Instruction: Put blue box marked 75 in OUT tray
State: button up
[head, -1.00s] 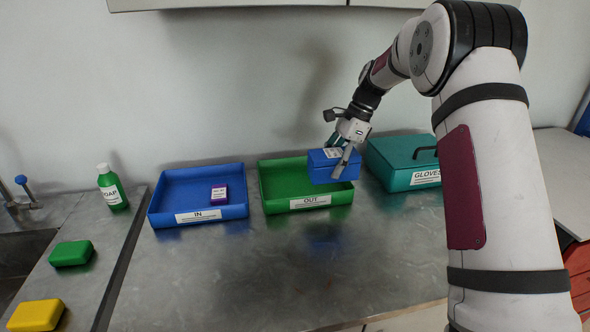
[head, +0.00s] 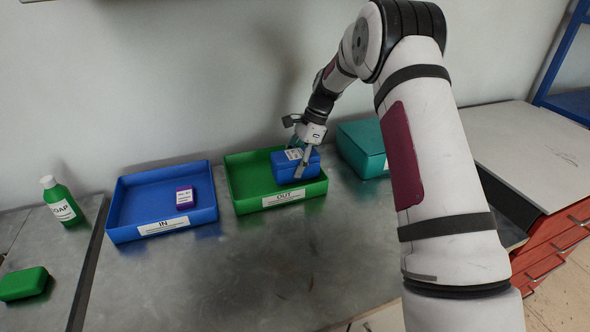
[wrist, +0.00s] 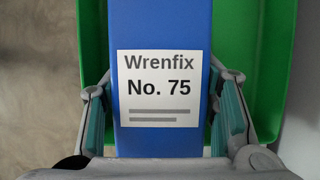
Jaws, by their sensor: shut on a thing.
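The blue box (head: 284,168) is held by my gripper (head: 302,165) at the right part of the green OUT tray (head: 246,205). In the wrist view the blue box (wrist: 158,25) carries a white label reading "Wrenfix No. 75". My gripper (wrist: 160,115) is shut on it, with a finger on each side. The green tray (wrist: 236,40) shows below and beside the box in the wrist view. The box looks level and within the tray's outline; I cannot tell whether it touches the tray floor.
The blue IN tray (head: 120,222) with a small purple box (head: 185,198) stands to the left. A teal lidded box (head: 358,146) stands close on the right. A green soap bottle (head: 62,201) and a green block (head: 23,284) are far left. The front counter is clear.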

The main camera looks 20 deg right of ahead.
jog(key=shift+f, duration=1.3)
jog(key=o, duration=1.6)
jog(key=shift+f, duration=0.15)
jog(key=b+v, duration=0.2)
jog(key=v, duration=1)
jog(key=shift+s, duration=0.1)
